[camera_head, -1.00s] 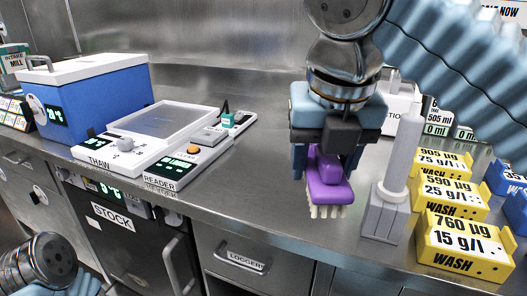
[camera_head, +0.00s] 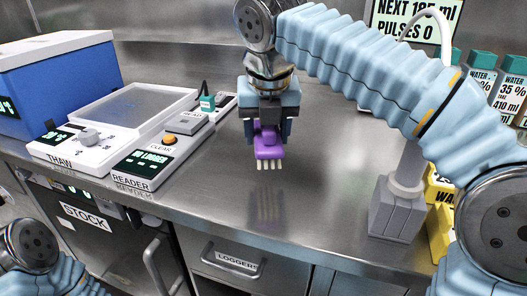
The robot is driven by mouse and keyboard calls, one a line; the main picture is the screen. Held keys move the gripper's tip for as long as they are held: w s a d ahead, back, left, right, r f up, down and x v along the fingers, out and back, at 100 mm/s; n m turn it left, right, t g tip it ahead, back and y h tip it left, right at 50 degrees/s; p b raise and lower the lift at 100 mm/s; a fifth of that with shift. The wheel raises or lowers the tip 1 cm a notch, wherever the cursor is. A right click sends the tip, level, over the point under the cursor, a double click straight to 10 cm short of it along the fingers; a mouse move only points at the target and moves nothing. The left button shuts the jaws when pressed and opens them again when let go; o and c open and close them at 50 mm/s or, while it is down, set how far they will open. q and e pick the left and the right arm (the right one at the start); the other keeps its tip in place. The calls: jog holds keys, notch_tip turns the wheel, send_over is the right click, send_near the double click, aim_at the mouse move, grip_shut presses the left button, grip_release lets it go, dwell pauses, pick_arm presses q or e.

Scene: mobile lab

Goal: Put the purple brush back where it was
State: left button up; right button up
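The purple brush (camera_head: 268,147) with pale bristles hangs bristles-down in my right gripper (camera_head: 268,133), above the steel counter. My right gripper's fingers are shut on its upper part and hide some of it. Its faint reflection shows on the counter below, with a gap between bristles and surface. My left arm shows at the lower left corner, but its gripper is out of view.
The reader (camera_head: 150,162) and the thaw plate (camera_head: 88,146) stand left of the brush, beside a blue box (camera_head: 60,85). A grey post on a block (camera_head: 396,212) stands right, next to yellow wash boxes (camera_head: 440,225). Water bottles (camera_head: 480,90) stand far right. The middle counter is clear.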

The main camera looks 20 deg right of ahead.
jog(key=x, duration=0.1)
jog(key=b+x, duration=0.1)
jog(key=x, duration=0.3)
jog(key=shift+a, duration=0.25)
jog(key=shift+f, duration=0.1)
jog(key=shift+f, duration=0.15)
jog(key=o, duration=1)
jog(key=shift+o, duration=0.2)
jog(key=p+v, duration=0.3)
jog(key=v, duration=0.8)
jog(key=shift+w, duration=0.15)
jog(key=shift+s+r, duration=0.2)
jog(key=shift+r, duration=0.45)
